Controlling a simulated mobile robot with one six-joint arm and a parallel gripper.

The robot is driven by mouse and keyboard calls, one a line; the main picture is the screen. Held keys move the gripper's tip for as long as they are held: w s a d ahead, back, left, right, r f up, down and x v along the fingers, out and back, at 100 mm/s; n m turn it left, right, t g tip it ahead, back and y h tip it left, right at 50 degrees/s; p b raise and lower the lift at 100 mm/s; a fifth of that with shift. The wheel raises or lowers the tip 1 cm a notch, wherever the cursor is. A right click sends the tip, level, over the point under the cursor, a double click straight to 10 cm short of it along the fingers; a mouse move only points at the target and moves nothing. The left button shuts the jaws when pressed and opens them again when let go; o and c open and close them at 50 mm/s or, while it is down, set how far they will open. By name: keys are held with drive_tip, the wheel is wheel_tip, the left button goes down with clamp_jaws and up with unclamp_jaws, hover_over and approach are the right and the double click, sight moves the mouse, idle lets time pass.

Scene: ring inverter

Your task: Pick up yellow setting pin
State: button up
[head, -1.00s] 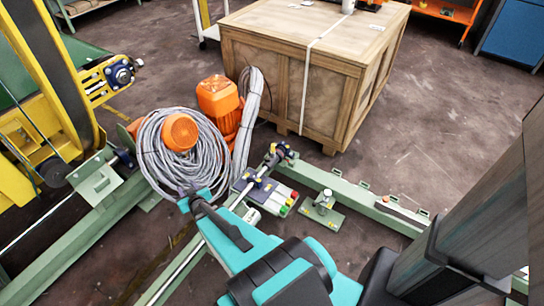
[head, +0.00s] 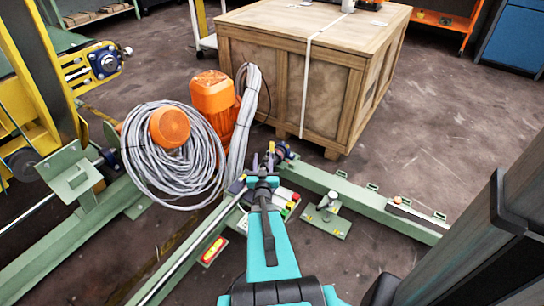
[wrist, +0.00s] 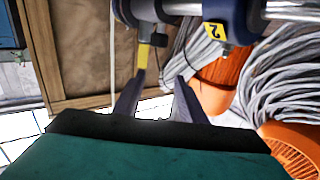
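The yellow setting pin (wrist: 143,56) shows in the wrist view as a short yellow piece at a dark blue collar on a metal shaft. In the head view a small yellow tip (head: 271,147) stands just beyond my gripper (head: 262,162). In the wrist view my gripper (wrist: 158,96) is open, with its two dark fingers apart and nothing between them. The pin lies just beyond the left finger's tip, left of the middle of the gap. I cannot tell whether they touch. My arm hides part of the shaft in the head view.
An orange motor (head: 212,98) and a coil of grey cable (head: 182,180) lie left of my gripper. A wooden crate (head: 335,90) stands behind. A green beam (head: 350,197) runs right, with a small post on a plate (head: 328,215). Open floor lies right of the crate.

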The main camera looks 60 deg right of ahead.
sight(272, 147)
drive_tip(key=s+d, duration=0.1)
drive_tip(key=s+d+f, duration=0.1)
drive_tip(key=shift+s+f+g+b, duration=0.1)
drive_tip(key=shift+s+g+b, duration=0.2)
drive_tip(key=shift+s+b, duration=0.1)
drive_tip(key=shift+w+d, duration=0.1)
drive_tip(key=shift+d, duration=0.05)
drive_tip(key=shift+b+x, duration=0.85)
drive_tip(key=shift+x, duration=3.35)
drive_tip(key=shift+b+x, duration=1.05)
drive_tip(key=shift+x, duration=1.5)
